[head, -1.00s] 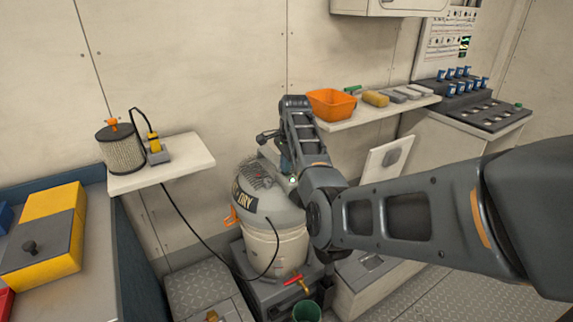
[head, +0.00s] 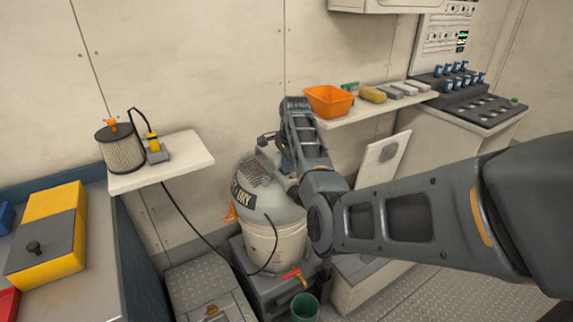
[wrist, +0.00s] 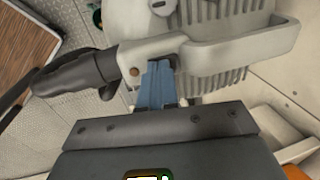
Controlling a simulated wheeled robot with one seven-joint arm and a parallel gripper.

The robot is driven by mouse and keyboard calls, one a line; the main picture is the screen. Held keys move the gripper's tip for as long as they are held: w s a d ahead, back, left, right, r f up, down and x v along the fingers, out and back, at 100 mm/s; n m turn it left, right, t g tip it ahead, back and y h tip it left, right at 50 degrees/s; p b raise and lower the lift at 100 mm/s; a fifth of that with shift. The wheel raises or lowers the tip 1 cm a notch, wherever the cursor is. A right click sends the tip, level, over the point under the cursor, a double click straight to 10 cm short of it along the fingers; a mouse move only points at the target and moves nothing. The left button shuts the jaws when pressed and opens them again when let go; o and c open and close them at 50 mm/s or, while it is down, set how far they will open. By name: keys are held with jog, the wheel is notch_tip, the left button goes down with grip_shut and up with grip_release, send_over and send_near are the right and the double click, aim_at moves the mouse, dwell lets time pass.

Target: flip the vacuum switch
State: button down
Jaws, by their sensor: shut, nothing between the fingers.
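The vacuum (head: 275,240) is a rounded canister with a grey lid marked "DRY" and a pale lower body, standing on a dark base. Its ribbed lid top and pale handle (wrist: 245,57) fill the upper wrist view. My gripper (wrist: 158,72) is shut and empty, its blue fingers together. The fingertips are at the handle's near end, beside a small dark spot (wrist: 181,62). I cannot tell whether that spot is the switch, or whether the fingers touch it. In the head view, my arm hides most of the gripper and the lid's right side.
An orange bin (head: 328,101) stands on the rear shelf. A green cup (head: 305,308) is below, near a red-handled valve (head: 291,274).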

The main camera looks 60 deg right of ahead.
jog(key=p+v, duration=0.2)
jog(key=v, duration=1.2)
jog(key=shift+s, duration=0.1)
jog(key=n+t+b, duration=0.1)
jog(key=n+b, duration=0.3)
jog(key=n, duration=0.5)
jog(key=n+h+b, duration=0.1)
jog(key=n+b, duration=0.3)
jog(key=n, duration=0.5)
jog(key=shift+s+a+t+b, duration=0.1)
jog(key=shift+s+t+b, duration=0.05)
jog(key=shift+t+b, duration=0.25)
jog(key=x, duration=1.4)
jog(key=shift+s+a+f, duration=0.1)
jog(key=shift+s+a, duration=0.1)
jog(key=shift+s, duration=0.15)
jog(key=shift+p, duration=0.3)
